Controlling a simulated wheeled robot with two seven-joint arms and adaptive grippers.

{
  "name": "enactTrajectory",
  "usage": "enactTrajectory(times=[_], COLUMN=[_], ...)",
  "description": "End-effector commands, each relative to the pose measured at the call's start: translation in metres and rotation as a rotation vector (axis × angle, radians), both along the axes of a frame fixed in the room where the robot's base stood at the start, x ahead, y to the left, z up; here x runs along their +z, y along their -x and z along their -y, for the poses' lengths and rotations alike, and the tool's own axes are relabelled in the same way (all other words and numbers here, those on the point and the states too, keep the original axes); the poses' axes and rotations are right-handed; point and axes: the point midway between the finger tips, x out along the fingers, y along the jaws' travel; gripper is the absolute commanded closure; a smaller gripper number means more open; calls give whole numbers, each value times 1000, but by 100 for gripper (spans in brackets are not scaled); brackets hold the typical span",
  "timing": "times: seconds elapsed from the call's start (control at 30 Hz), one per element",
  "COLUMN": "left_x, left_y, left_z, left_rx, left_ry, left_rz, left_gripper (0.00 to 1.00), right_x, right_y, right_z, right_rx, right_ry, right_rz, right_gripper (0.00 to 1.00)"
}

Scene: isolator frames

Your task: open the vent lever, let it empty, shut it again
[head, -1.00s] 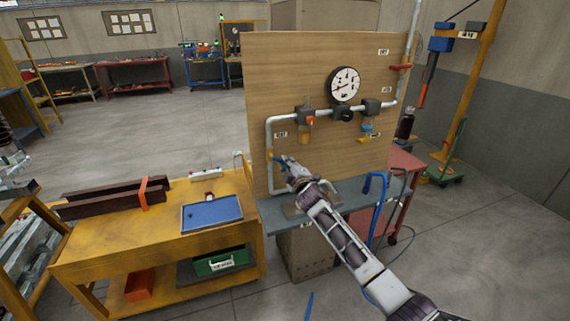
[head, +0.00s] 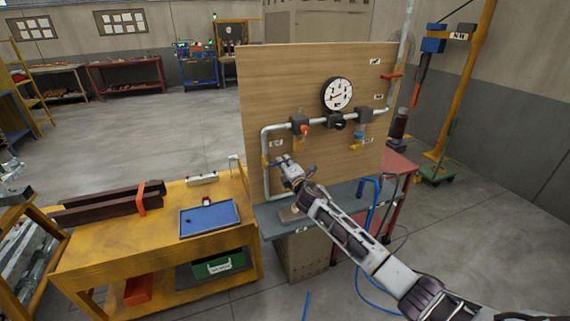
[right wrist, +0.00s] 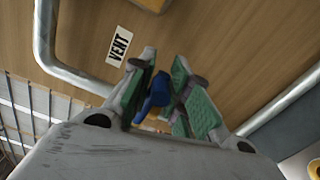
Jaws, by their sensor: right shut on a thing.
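The vent lever is a small blue handle (head: 276,164) at the yellow valve (head: 265,161) on the left vertical pipe of the wooden panel. In the right wrist view the blue handle (right wrist: 156,91) sits between the green-padded fingers, below the vent label (right wrist: 118,46). My right gripper (head: 285,160) is shut on this lever, and its fingers hide part of it. The lever's exact angle is hard to make out. A round white gauge (head: 337,94) with a red needle is above; its reading is too small to tell. My left gripper is not in view.
The wooden panel (head: 260,85) stands on a blue-grey bench (head: 265,222). It also carries grey pipes, an orange-knobbed valve (head: 303,128) and a red handle (head: 392,76). A yellow cart (head: 150,235) with a blue tray (head: 208,220) stands at left. Open floor lies in front.

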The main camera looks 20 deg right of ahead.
Motion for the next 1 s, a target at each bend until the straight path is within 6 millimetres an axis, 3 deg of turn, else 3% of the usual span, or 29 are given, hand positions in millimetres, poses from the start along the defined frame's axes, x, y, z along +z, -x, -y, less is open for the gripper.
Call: enactTrajectory(times=[0.03, 0.27, 0.3, 0.47, 1.0], left_x=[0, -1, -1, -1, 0], left_y=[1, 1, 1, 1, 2], left_z=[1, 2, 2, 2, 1], left_rx=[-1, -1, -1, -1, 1], left_ry=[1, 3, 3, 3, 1], left_rz=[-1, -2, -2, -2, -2], left_gripper=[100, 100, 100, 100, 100], right_x=[-10, -10, -10, -7, -3], right_y=[2, 2, 2, 1, 6], right_z=[-3, -3, -3, -3, -1], right_rx=[3, 5, 5, 4, 1], right_ry=[9, 8, 8, 5, 1], right_rz=[-13, -12, -12, -9, -3], right_gripper=[100, 100, 81, 63, 63])
